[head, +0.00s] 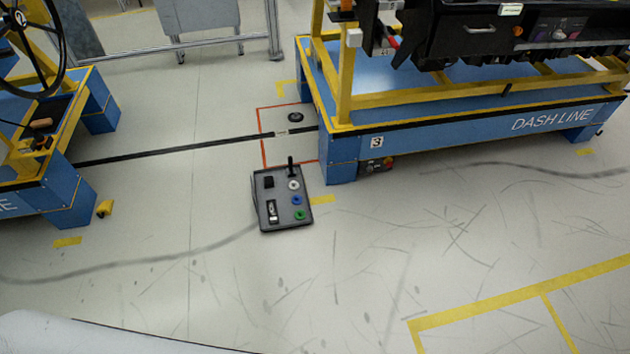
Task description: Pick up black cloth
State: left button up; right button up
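I cannot make out a black cloth in the head view. A small dark item (50,112) lies on the blue and yellow cart at the left, next to a brown handle-like piece (41,124); I cannot tell what the dark item is. Neither my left gripper nor my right gripper is in view.
A blue cart (475,125) marked DASH LINE carries a black dashboard module (485,35) on a yellow frame. A dark control box (282,198) with buttons stands beside it. Another blue cart (62,200) is at left. The scuffed floor (340,275) in front is clear.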

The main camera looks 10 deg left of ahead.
aim_at(269, 181)
jog(key=j+z, duration=0.1)
jog(key=z, duration=0.35)
jog(key=i+j+z, duration=0.1)
jog(key=z, duration=0.35)
jog(key=j+z, duration=0.1)
jog(key=z, duration=0.35)
jog(key=j+z, duration=0.15)
jog(key=z, duration=0.3)
jog(key=j+z, duration=0.1)
jog(key=z, duration=0.35)
